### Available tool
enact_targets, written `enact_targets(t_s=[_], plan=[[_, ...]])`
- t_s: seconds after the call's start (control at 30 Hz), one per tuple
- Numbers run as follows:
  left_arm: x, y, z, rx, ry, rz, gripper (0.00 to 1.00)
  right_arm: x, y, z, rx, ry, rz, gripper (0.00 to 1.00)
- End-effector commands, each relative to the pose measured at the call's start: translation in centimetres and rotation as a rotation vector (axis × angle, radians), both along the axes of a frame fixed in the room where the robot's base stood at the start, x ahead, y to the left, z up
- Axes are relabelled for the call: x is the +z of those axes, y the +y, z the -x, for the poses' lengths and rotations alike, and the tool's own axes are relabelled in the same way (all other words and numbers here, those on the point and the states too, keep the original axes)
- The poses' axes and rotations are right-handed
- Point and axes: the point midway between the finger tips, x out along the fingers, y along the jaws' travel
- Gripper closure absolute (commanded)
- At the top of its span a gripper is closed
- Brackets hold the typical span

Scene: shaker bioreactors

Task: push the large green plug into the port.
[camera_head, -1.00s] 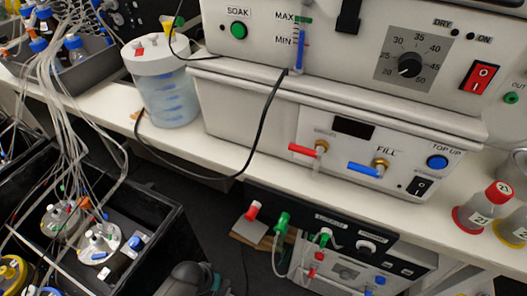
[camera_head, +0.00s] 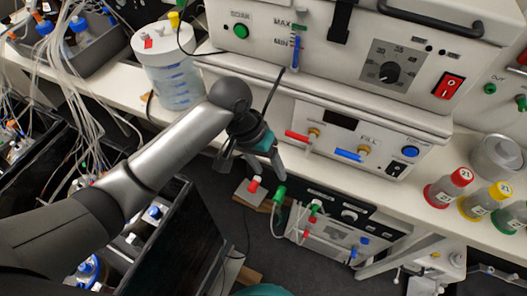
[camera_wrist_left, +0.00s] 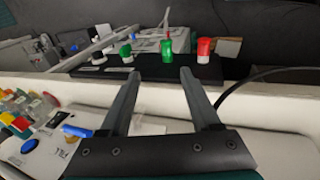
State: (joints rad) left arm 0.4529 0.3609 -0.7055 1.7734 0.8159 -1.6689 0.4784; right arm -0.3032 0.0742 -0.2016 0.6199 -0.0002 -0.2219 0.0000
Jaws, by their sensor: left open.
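The large green plug (camera_head: 279,194) stands beside a red plug (camera_head: 254,184) at the low unit with the black top, below the bench edge. In the left wrist view the green plug (camera_wrist_left: 168,47) is upright just beyond the fingertips, left of the red plug (camera_wrist_left: 204,47). I cannot tell how deep it sits, and its port is not clearly visible. My left gripper (camera_head: 252,166) is open and empty, short of the green plug and not touching it; its spread fingers also show in the left wrist view (camera_wrist_left: 160,73). My right gripper is not in view.
The white bench edge (camera_wrist_left: 60,87) and the FILL unit (camera_head: 350,140) with red and blue levers are close to my left gripper. A clear container (camera_head: 170,80) is behind my arm. Capped bottles (camera_head: 447,187) stand at right. Black crates with tubing are at left.

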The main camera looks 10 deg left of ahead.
Motion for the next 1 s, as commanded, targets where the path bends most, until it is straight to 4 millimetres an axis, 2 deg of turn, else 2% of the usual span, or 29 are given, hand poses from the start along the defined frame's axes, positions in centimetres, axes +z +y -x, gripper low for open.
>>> enact_targets(t_s=[0.03, 0.2, 0.37, 0.47, 1.0], plan=[[0.8, 0.4, -0.7, 0.001, 0.012, -0.018, 0.37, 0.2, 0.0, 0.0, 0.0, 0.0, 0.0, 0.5], [2.0, 1.0, -1.3, 0.01, 0.053, -0.05, 0.37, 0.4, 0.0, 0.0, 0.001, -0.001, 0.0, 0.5], [1.5, 1.0, -1.3, 0.013, 0.066, -0.058, 0.37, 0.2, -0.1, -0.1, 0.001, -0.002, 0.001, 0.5], [0.2, 0.7, -1.2, 0.014, 0.068, -0.057, 0.37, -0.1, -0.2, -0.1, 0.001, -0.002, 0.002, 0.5], [-9.8, -1.9, -0.4, 0.014, 0.065, -0.057, 0.37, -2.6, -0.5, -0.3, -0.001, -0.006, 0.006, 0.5]])
